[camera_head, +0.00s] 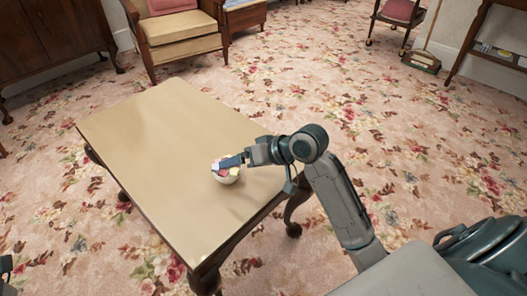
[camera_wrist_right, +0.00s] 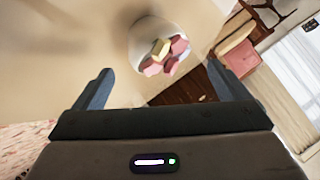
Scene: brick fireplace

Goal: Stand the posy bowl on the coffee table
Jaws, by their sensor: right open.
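The posy bowl (camera_head: 228,180) is small and white, with pink and pale yellow pieces in it. My right gripper (camera_head: 230,162) reaches in from the right and overlaps the bowl's upper part in the head view. In the right wrist view the bowl (camera_wrist_right: 146,32) lies beyond the two fingertips of my right gripper (camera_wrist_right: 164,72), which are wide apart with nothing between them. I cannot tell whether a finger touches the bowl.
The rest of the table top is bare. An armchair (camera_head: 180,38) and a dark wooden cabinet (camera_head: 50,35) stand behind the table. Open floral carpet (camera_head: 340,70) lies to the right.

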